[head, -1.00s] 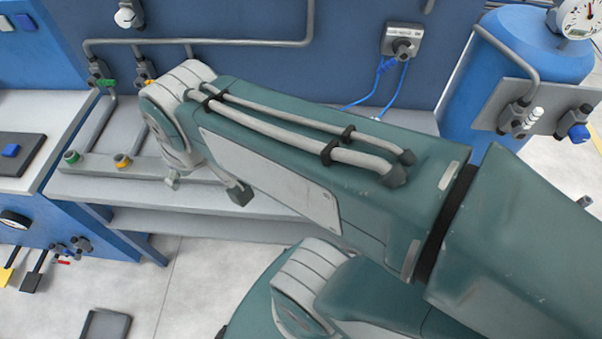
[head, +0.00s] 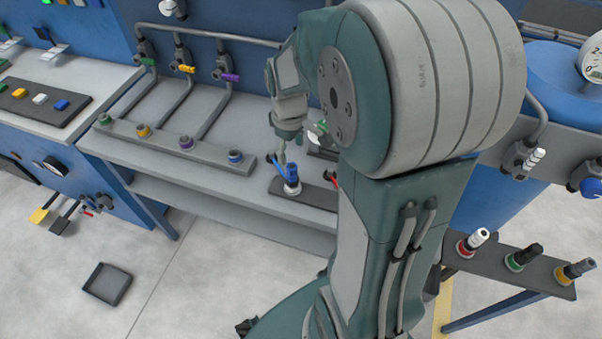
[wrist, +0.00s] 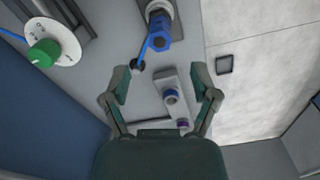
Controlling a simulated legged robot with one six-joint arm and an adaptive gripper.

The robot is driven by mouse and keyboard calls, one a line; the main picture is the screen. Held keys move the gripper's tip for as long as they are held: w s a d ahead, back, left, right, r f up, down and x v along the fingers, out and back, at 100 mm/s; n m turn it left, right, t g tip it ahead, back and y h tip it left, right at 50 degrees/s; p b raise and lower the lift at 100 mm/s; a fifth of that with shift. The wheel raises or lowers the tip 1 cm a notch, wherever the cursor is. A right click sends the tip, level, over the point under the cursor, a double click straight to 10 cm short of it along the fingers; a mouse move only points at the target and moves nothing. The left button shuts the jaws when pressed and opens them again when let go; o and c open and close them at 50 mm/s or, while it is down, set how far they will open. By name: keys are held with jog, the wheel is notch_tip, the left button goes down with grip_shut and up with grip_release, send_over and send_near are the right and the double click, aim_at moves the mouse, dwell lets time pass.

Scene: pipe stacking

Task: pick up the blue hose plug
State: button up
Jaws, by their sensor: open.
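The blue hose plug (head: 291,178) stands upright on a dark plate on the grey bench, just below my gripper (head: 285,140) in the head view. In the wrist view the plug (wrist: 158,40) is at the top centre, beyond the fingertips, with a thin blue hose running off it to the lower left. My gripper (wrist: 160,80) is open, with its two fingers spread left and right and nothing between them. The plug is apart from both fingers. In the head view my arm hides part of the gripper and the bench behind it.
A grey socket rail (head: 205,157) with coloured rings lies left of the plug; the rail (wrist: 169,82) shows between the fingers in the wrist view. A white dial with a green knob (wrist: 43,53) is at upper left. A rack with several plugs (head: 520,265) stands at right.

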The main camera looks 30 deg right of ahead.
aim_at(292, 173)
jog(key=f, duration=0.2)
jog(key=a+f, duration=0.1)
jog(key=shift+f, duration=0.4)
jog(key=f, duration=0.2)
jog(key=d+f, duration=0.1)
jog(key=f, duration=0.2)
jog(key=shift+d, duration=0.2)
jog(key=shift+a+f, duration=0.15)
jog(key=shift+f, duration=0.15)
jog(key=shift+a, duration=0.15)
jog(key=shift+c, duration=1.3)
grip_shut()
